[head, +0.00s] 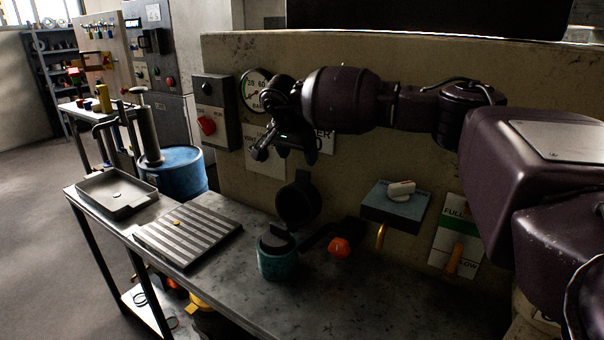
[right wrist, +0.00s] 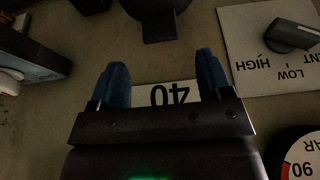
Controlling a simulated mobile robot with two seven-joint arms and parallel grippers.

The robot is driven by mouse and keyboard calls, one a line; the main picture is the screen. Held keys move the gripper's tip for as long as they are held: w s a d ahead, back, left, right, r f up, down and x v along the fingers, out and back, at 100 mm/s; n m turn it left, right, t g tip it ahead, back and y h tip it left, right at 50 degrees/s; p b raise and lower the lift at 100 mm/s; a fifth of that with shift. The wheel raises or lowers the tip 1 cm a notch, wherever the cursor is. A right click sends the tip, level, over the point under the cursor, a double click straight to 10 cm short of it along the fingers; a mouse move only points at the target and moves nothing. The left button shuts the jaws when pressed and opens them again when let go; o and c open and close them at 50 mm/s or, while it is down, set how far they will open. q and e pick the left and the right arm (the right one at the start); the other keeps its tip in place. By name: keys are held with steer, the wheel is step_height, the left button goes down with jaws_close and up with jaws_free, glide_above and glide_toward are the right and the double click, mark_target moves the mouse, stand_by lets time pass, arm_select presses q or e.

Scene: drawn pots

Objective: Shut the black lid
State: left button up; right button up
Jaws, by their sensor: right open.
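The black lid (head: 298,204) is round with a small tab on its top edge. In the head view it stands raised, tilted up behind a teal pot (head: 277,264) on the dark bench. Part of the lid and its tab also shows at the top of the right wrist view (right wrist: 158,14). My right gripper (head: 284,149) is above the lid, in front of the wall panel, apart from it and empty. Its two blue fingers stand apart in the right wrist view (right wrist: 162,88). My left gripper is not in view.
An orange-red knob (head: 339,247) and a wall box with a white handle (head: 401,189) are right of the lid. A striped grate (head: 188,235) and a shallow tray (head: 117,194) lie left on the bench. The bench's front right (head: 400,305) is clear.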

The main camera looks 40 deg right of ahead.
mark_target(302, 170)
steer(key=x, duration=0.7)
steer(key=shift+a+b, duration=0.1)
steer(key=shift+b, duration=0.25)
